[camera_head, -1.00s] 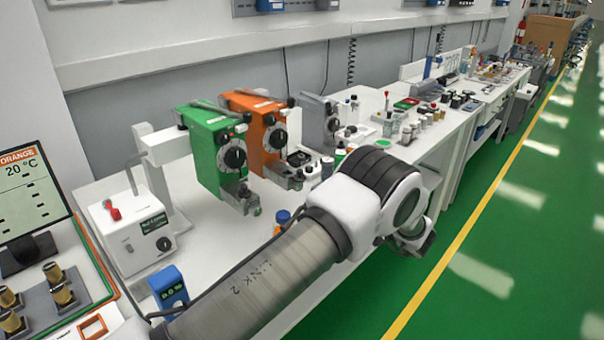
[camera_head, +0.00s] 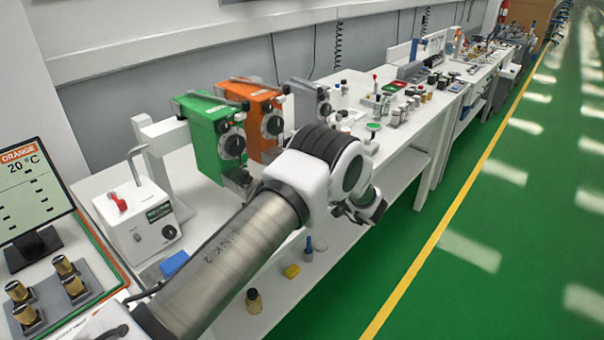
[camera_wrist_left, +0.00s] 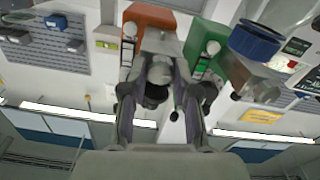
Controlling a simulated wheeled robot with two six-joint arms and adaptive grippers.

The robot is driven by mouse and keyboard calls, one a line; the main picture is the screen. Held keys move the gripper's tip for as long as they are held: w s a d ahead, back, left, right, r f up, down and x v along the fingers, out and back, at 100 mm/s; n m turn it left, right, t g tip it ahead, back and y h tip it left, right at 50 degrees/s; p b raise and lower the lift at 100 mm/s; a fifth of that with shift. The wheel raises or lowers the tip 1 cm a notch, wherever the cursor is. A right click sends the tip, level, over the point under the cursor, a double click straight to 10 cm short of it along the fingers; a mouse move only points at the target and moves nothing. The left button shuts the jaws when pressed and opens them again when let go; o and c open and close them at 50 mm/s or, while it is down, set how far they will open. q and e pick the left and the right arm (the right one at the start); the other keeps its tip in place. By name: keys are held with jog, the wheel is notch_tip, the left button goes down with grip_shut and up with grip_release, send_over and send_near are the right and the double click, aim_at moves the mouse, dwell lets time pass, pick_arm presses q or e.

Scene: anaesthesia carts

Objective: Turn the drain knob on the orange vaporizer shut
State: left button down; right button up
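The orange vaporizer (camera_head: 262,118) stands behind the green vaporizer (camera_head: 212,140) on the white bench. In the head view my left arm hides the orange one's lower front and drain. In the left wrist view, the orange vaporizer (camera_wrist_left: 152,18) is at top left and the green one (camera_wrist_left: 207,42) to its right. A grey drain block (camera_wrist_left: 162,48) with a dark round knob (camera_wrist_left: 156,92), seemingly the orange vaporizer's, lies between the fingers of my left gripper (camera_wrist_left: 162,104). The fingers are spread; I cannot tell whether they touch the knob. My right gripper is not in view.
A grey vaporizer (camera_head: 305,100) stands beyond the orange one. A white box with a red switch (camera_head: 137,218) is at left. A blue-capped thing (camera_wrist_left: 254,42) is close by in the wrist view. Small bottles stand on the lower shelf (camera_head: 285,300). The green floor at right is clear.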

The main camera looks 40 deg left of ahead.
pick_arm(q)
jog(key=shift+f+m, duration=0.1)
jog(key=shift+m, duration=0.3)
jog(key=m+b, duration=0.1)
jog(key=m, duration=0.4)
jog(key=shift+s+m+g, duration=0.1)
jog(key=shift+m+g, duration=0.2)
dwell(0.4)
jog(key=c, duration=0.9)
grip_release()
jog(key=shift+o, duration=0.2)
jog(key=d, duration=1.2)
jog(key=shift+s, duration=0.3)
